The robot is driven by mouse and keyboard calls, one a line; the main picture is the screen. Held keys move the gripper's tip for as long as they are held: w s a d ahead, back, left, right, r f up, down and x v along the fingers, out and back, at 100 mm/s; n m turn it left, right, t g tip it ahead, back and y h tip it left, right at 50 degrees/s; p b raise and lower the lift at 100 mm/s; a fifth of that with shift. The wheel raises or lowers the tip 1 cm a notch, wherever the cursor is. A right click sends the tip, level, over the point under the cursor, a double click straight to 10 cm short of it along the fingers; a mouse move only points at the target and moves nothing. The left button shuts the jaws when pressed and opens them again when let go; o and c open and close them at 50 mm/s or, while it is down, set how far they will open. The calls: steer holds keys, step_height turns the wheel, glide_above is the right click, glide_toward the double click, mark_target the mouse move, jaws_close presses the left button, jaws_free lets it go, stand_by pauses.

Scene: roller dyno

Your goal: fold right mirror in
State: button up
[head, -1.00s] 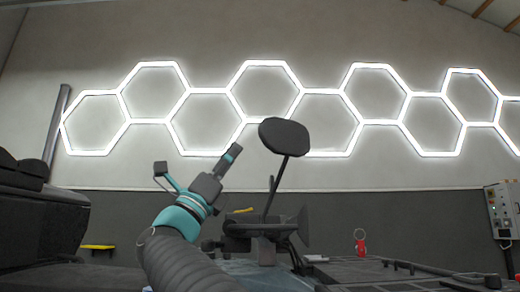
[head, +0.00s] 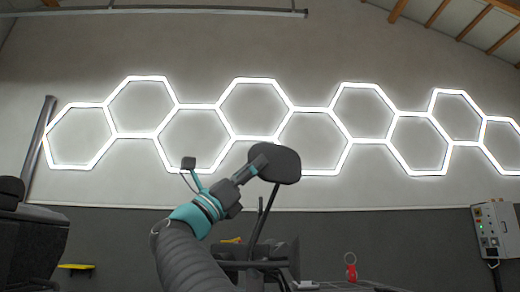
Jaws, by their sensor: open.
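The mirror (head: 283,166) is a dark rounded head on a thin slanted stalk (head: 262,217), right of the middle in the head view. Its stalk rises from dark bar-like parts below. My gripper (head: 258,164) reaches up from the lower left, and its end overlaps the mirror's left edge in the picture. I cannot tell whether it touches the mirror. My gripper is open; its fingers look small and nearly in line from here, and nothing shows held in them.
A grey control box (head: 495,232) is at the right edge. A dark bulky object (head: 30,240) fills the lower left. The air above the mirror is clear before the wall with lit hexagons (head: 255,80).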

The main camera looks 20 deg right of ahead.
mark_target(276, 164)
steer(key=shift+p+x, duration=0.45)
steer(key=shift+x, duration=1.05)
jaws_close()
